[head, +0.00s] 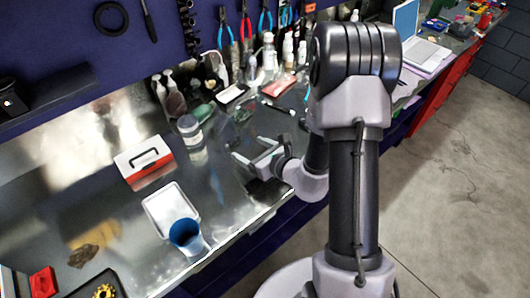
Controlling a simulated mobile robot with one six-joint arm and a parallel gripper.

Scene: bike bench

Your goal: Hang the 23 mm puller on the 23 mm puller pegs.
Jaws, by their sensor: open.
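My gripper (249,148) is open above the steel bench top, right of the grey-lidded jar. I see nothing between its fingers. I cannot pick out the 23 mm puller for certain at this size. A dark tool with a long handle (148,20) hangs on the blue back panel at the upper left, beside a black ring (111,17). No peg labels are readable, so I cannot tell which pegs are for the 23 mm puller. My arm hides part of the bench and panel at the right.
A jar (190,130), a red and white box (143,160), a white tray (165,207) and a blue cup (186,236) stand left of my gripper. Bottles (269,55) and small items crowd the back. Pliers (246,27) hang above.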

